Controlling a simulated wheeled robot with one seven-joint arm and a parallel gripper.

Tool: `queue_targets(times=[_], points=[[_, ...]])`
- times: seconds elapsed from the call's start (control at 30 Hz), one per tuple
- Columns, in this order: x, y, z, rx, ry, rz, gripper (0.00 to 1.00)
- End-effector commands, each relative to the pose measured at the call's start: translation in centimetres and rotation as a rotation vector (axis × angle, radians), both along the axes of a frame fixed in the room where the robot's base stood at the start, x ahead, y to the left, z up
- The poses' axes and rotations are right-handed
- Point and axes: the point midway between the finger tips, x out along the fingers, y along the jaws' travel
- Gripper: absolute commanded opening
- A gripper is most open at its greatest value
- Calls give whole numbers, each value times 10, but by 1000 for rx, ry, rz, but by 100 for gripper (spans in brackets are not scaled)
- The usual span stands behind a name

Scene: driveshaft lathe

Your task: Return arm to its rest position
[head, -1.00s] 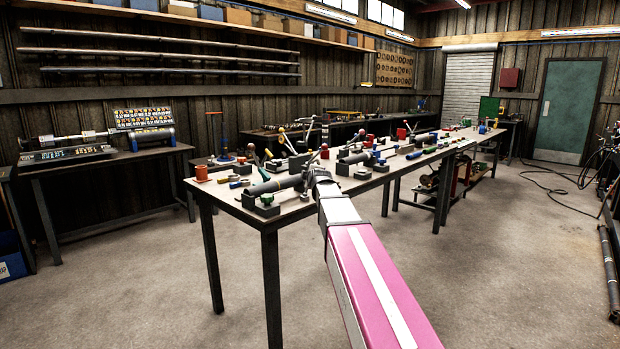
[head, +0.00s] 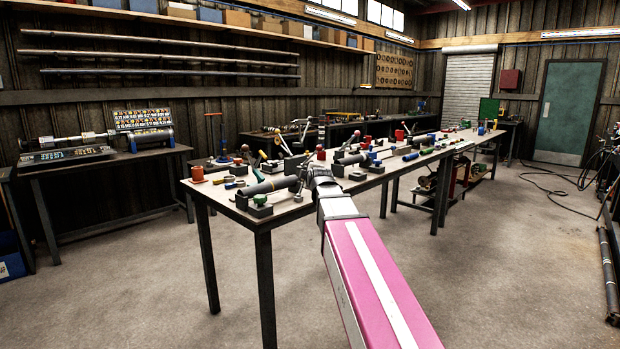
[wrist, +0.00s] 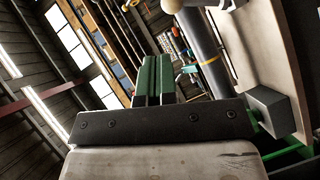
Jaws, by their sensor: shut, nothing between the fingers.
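My pink and white arm (head: 375,275) reaches from the lower right of the head view to the near end of the long workbench (head: 292,212). Its wrist end is at the bench's front edge, and my gripper is hard to make out there among the clutter. In the wrist view, my gripper (wrist: 153,75) shows two green-padded fingers side by side, closed together with nothing between them. The picture there is strongly tilted, with roof windows at left and the bench top at right.
A dark shaft (head: 272,186) lies on grey blocks on the bench, close to my wrist; a dark tube (wrist: 203,50) also shows beside my fingers. Coloured parts and tools crowd the bench. A side table (head: 110,160) with a machine stands at left. The floor (head: 480,260) at right is mostly clear.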

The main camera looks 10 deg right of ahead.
Motion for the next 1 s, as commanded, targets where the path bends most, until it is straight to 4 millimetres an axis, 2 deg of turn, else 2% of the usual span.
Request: queue_targets(times=[0.27, 0.37, 0.47, 0.67, 0.8, 1.0], points=[[0, 0, -2, 4, 4, -1, 0], [-4, 0, -19, 36, 43, -7, 0], [-15, 1, -57, 112, 136, -28, 0], [-56, 2, -165, 339, 414, -141, 0], [-96, 2, -235, 484, 606, -268, 0], [-165, 0, -322, 658, 857, -509, 0]])
